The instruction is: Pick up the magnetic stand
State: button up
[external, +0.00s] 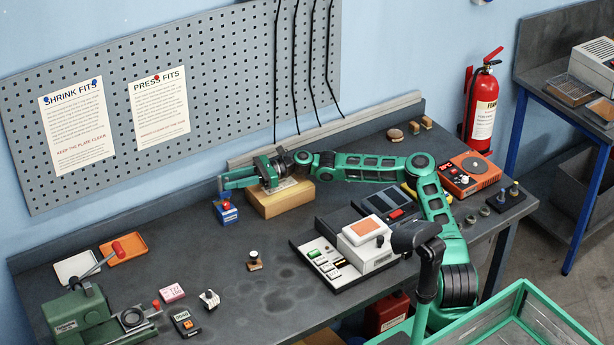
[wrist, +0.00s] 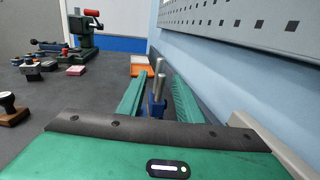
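The magnetic stand, as far as I can tell, is the small blue block (external: 227,213) with a red knob and pale label, left of the wooden block on the bench. In the wrist view a blue body with upright metal rods (wrist: 157,90) stands in the gap between my fingers, which hide much of it. My gripper (external: 222,180) reaches left, level, above the blue block in the external view. It also shows in the wrist view (wrist: 157,82), with its two green fingers apart on either side of the rods. I cannot tell whether either finger touches them.
A wooden block (external: 282,199) lies under my wrist. The pegboard wall (external: 220,80) is close behind. An orange tray (external: 124,248) and a green press (external: 82,318) are at the left.

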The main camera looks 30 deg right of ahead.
aim_at(220, 191)
jog(key=x, duration=0.4)
jog(key=shift+a+f, duration=0.15)
jog(key=shift+a, duration=0.05)
grip_shut()
dwell(0.4)
dwell(0.7)
jog(key=shift+r, duration=0.25)
